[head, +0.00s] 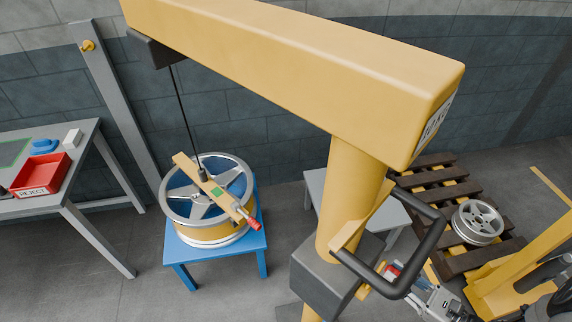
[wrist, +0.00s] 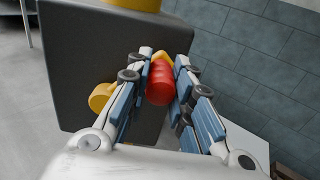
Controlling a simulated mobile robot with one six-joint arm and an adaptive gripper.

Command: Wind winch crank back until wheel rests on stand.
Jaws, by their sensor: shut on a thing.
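The silver-spoked wheel (head: 208,195) with a yellow band is over the blue stand (head: 255,243) in the head view. Its lower rim appears at the stand top; I cannot tell for sure whether it touches. A yellow lifting bar (head: 215,188) lies across the wheel, and a straight dark cable (head: 184,105) runs from it up to the jib. The dark winch box (wrist: 75,60) fills the left of the wrist view, with a yellow hub (wrist: 102,97) on it. My gripper (wrist: 161,85) is shut on the red crank grip (wrist: 160,88). The crank is partly hidden by the fingers.
The yellow jib (head: 290,65) and column (head: 350,190) stand in front. A black handle (head: 400,270) juts out near my gripper. A pallet (head: 460,262) with another wheel (head: 478,222) is right. A table (head: 75,195) with a red reject bin (head: 40,178) is left.

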